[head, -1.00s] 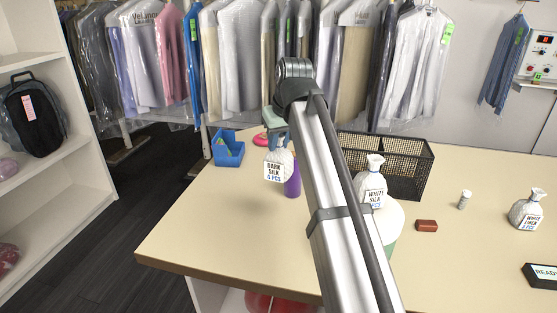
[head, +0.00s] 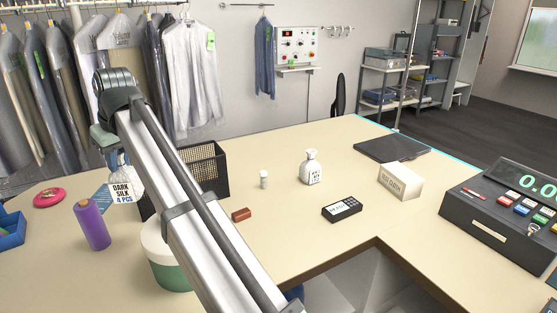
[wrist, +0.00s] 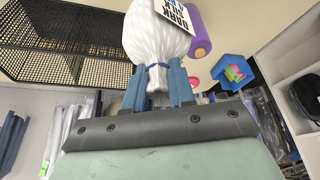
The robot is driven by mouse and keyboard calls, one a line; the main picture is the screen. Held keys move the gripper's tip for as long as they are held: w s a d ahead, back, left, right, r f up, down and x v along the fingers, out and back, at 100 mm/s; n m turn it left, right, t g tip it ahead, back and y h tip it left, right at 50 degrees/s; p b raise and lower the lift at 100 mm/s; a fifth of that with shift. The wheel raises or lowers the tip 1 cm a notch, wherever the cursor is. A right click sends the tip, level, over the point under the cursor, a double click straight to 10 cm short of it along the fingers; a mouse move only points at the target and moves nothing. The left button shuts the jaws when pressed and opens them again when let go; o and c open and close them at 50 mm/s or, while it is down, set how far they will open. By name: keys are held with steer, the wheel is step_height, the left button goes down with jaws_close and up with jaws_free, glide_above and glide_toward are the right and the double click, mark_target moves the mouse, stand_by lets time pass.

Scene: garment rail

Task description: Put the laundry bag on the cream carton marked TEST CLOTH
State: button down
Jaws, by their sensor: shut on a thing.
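My gripper (head: 113,152) is shut on the neck of a white laundry bag (head: 120,163), whose tag reads DARK SILK 4 PCS. The bag hangs in the air at the left of the head view. In the wrist view the fingers (wrist: 157,86) close around the neck below the bag's bulging white body (wrist: 155,35). A cream carton (head: 401,183) sits on the counter at the right of the head view, well apart from my gripper. Lettering on its front is too small to read surely. Its top looks bare.
A second white bag (head: 311,169), a small white bottle (head: 264,180), a brown block (head: 241,214) and a black READY device (head: 342,209) stand between. A dark flat panel (head: 392,148) and register (head: 505,210) flank the carton.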

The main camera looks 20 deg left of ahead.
steer(key=w+d+m+t+h, duration=0.15)
steer(key=w+d+m, duration=0.45)
steer(key=w+d, duration=2.3)
steer(key=shift+w+d+m+t+h, duration=0.4)
steer(key=shift+w+d+m, duration=1)
steer(key=shift+w+d, duration=4.1)
steer(key=shift+w+d+m+t+h, duration=0.15)
steer(key=shift+w+d+m+h, duration=1)
steer(key=shift+d, duration=7.9)
steer(key=shift+w+d+m+t+y, duration=0.2)
steer(key=shift+w+d+m, duration=1.45)
steer(key=shift+w+d, duration=4.25)
step_height(320, 180, down, 10)
steer(key=s+d, duration=0.2)
steer(key=shift+s+d, duration=0.4)
steer(key=c, duration=0.9)
jaws_free()
steer(key=shift+f, duration=0.1)
steer(key=shift+c, duration=0.2)
